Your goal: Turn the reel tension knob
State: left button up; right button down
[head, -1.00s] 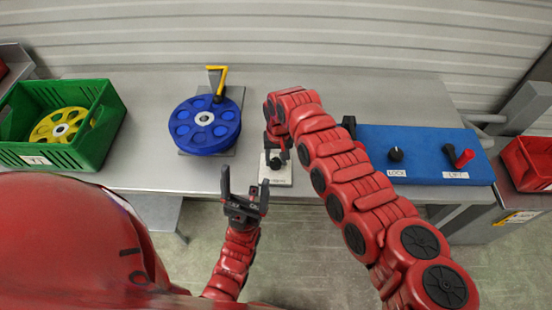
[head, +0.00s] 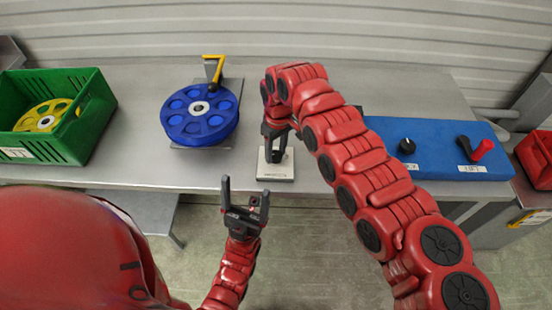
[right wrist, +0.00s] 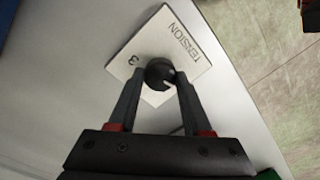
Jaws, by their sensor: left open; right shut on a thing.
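The tension knob is a small dark round knob on a light plate (head: 276,172) near the table's front edge. In the right wrist view the knob (right wrist: 159,73) sits on the plate (right wrist: 185,42) marked TENSION. My right gripper (head: 275,154) reaches down over the plate from above. In the right wrist view its fingertips (right wrist: 158,76) are on either side of the knob, shut on it. In the head view the fingers largely hide the knob. My left gripper (head: 245,198) is open and empty, in front of the table edge, below the plate.
A blue reel (head: 200,114) with a yellow-handled lever (head: 214,66) stands left of the plate. A green crate (head: 95,118) holding a yellow reel (head: 42,115) is at the far left. A blue panel (head: 440,140) with a dark knob (head: 407,146) and red-handled lever (head: 482,150) lies right.

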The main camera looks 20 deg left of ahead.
jog(key=n+b, duration=0.2)
jog(key=shift+f+n, duration=0.2)
jog(key=shift+n, duration=0.1)
jog(key=shift+r+n+b, duration=0.1)
jog(key=shift+n+b, duration=0.85)
jog(key=shift+n, duration=0.15)
jog(key=shift+c, duration=1.7)
grip_release()
jog(key=shift+r, duration=0.1)
